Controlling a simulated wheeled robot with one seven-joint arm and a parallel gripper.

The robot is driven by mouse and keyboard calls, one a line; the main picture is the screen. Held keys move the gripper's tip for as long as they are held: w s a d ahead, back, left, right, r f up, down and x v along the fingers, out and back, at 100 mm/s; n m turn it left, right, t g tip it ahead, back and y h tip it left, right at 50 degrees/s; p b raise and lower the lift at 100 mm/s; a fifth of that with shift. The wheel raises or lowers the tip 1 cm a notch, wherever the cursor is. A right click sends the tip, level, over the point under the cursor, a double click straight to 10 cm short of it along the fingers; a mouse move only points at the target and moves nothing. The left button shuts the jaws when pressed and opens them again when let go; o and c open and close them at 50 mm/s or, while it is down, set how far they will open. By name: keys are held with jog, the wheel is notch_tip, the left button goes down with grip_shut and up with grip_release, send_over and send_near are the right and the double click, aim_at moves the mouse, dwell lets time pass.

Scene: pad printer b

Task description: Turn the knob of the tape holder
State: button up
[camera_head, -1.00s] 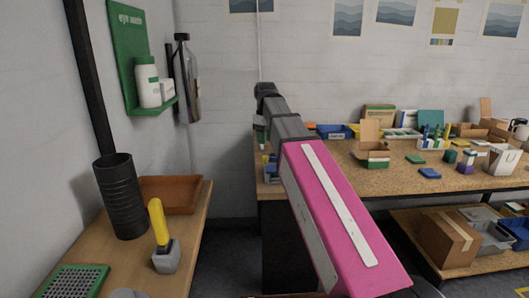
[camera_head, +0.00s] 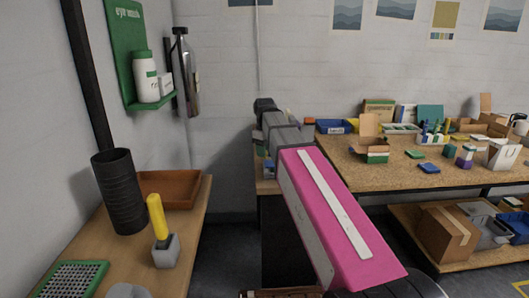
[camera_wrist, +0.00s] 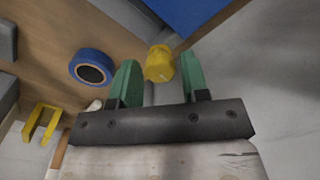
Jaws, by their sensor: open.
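In the wrist view a small yellow knob (camera_wrist: 159,64) lies in the gap between the tips of my gripper (camera_wrist: 160,77), at about fingertip level. The two green fingers stand apart, one on each side of it, and I see a gap on the left side. I cannot tell whether the right finger touches it. A blue ring with a dark centre (camera_wrist: 92,67), like a tape roll, is to the left of the left finger. In the head view my pink arm reaches toward the far bench and hides my gripper and the knob.
A yellow bracket-like piece (camera_wrist: 42,123) shows at the lower left of the wrist view. In the head view the workbench (camera_head: 420,183) holds boxes and small parts. A nearer table (camera_head: 192,222) at left holds a black cylinder (camera_head: 118,190) and a yellow-handled tool (camera_head: 163,235).

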jog(key=c, duration=0.4)
jog(key=shift+n, duration=1.6)
jog(key=shift+n, duration=1.5)
jog(key=shift+n, duration=1.5)
